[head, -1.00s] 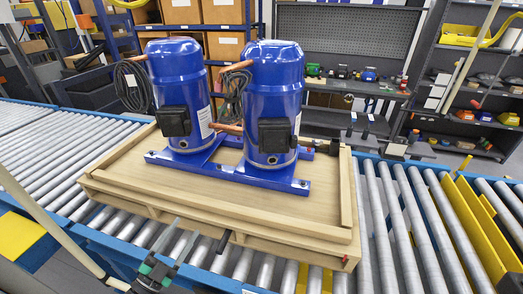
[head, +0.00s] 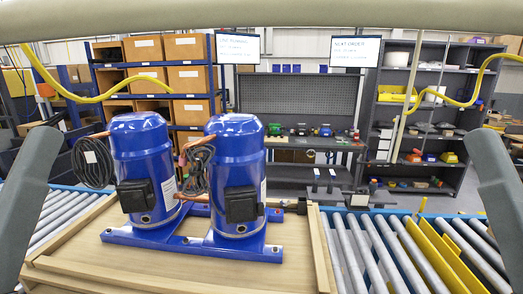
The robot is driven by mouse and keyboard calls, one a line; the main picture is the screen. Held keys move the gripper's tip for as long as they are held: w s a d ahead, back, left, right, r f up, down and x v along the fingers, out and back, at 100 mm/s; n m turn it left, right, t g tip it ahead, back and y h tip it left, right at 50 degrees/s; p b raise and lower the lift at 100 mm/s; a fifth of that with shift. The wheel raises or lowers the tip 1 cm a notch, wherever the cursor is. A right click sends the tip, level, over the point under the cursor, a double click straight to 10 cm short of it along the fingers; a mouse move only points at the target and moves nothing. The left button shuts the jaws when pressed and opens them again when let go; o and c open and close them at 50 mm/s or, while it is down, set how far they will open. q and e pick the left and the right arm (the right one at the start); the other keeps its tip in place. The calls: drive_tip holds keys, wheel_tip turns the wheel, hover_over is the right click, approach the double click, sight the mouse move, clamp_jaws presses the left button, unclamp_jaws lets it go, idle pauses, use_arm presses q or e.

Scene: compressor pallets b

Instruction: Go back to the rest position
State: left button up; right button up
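Two blue compressors stand upright side by side, the left one (head: 137,150) and the right one (head: 240,160), on a shared blue base frame (head: 195,243). Each has a black box on its front and copper piping. The frame rests on a wooden pallet (head: 90,272), whose front runs out of the picture. A coiled black cable (head: 93,163) with a white tag hangs beside the left compressor. Grey links of my arms stand at the left and right picture edges. Neither gripper shows, so their opening is hidden.
Roller conveyor (head: 362,255) runs right of the pallet, with a yellow guide (head: 445,258) across it. Behind stand a workbench (head: 300,172) with small tools, a dark shelf unit (head: 425,120) and a blue rack with boxes (head: 185,78). Yellow hoses hang at both sides.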

use_arm(q)
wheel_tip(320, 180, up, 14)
drive_tip(key=p, duration=1.1)
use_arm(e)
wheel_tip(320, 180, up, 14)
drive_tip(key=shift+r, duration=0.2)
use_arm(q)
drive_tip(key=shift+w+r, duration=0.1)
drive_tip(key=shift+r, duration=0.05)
